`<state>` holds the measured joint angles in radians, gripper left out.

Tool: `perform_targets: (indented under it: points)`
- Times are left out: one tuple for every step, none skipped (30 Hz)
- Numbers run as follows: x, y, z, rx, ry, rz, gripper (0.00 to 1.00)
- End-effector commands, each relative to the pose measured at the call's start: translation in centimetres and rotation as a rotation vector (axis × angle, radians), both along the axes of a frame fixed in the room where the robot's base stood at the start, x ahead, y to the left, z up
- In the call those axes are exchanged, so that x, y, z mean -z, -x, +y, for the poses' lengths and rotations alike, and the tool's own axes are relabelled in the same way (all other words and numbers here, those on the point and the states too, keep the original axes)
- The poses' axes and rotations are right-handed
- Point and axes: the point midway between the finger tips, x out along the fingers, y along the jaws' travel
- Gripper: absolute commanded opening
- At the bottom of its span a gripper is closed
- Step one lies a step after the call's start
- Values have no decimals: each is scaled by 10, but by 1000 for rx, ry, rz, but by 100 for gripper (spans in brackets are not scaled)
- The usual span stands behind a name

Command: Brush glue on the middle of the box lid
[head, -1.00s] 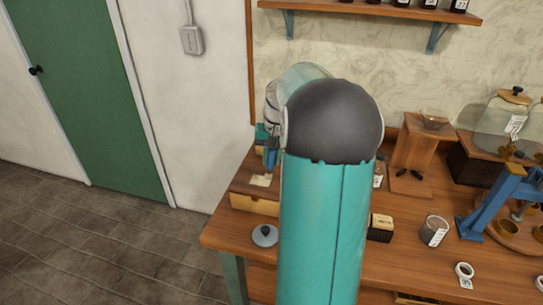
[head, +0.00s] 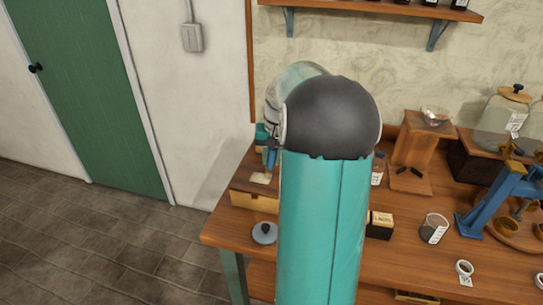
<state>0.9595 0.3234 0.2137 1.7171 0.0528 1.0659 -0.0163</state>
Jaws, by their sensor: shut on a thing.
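A wooden box (head: 253,202) stands at the left end of the bench. Its brown lid (head: 243,182) faces up, with a pale patch (head: 261,178) on it. My gripper (head: 271,157) is over the lid, close above the patch, and mostly hidden behind my arm. A slim blue piece points down there, and I take it for part of the brush in the shut jaws. The bristles cannot be made out, nor whether they touch the lid.
A grey round lid with a knob (head: 264,233) lies in front of the box. To the right stand a small dark box (head: 380,226), a glass beaker (head: 433,229), a tape roll (head: 464,268) and a blue stand (head: 493,200). A shelf (head: 370,10) hangs above.

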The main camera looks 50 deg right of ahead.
Motion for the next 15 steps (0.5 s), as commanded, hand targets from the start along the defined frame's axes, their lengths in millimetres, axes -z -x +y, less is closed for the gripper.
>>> perform_targets:
  points:
    - [1,0,0,0,0,0,1]
    - [1,0,0,0,0,0,1]
    - [2,0,0,0,0,0,1]
    - [1,0,0,0,0,0,1]
    - [1,0,0,0,0,0,1]
    - [1,-1,1,0,0,0,1]
    - [1,-2,1,-1,0,0,1]
    - [1,-3,2,-1,0,0,1]
    - [1,-5,2,-1,0,0,1]
    - [1,-6,3,-1,0,0,1]
    - [1,-8,4,-1,0,0,1]
    - [1,-10,5,-1,0,0,1]
    - [1,-11,6,-1,0,0,1]
    - [1,-13,6,-1,0,0,1]
    - [1,-15,7,-1,0,0,1]
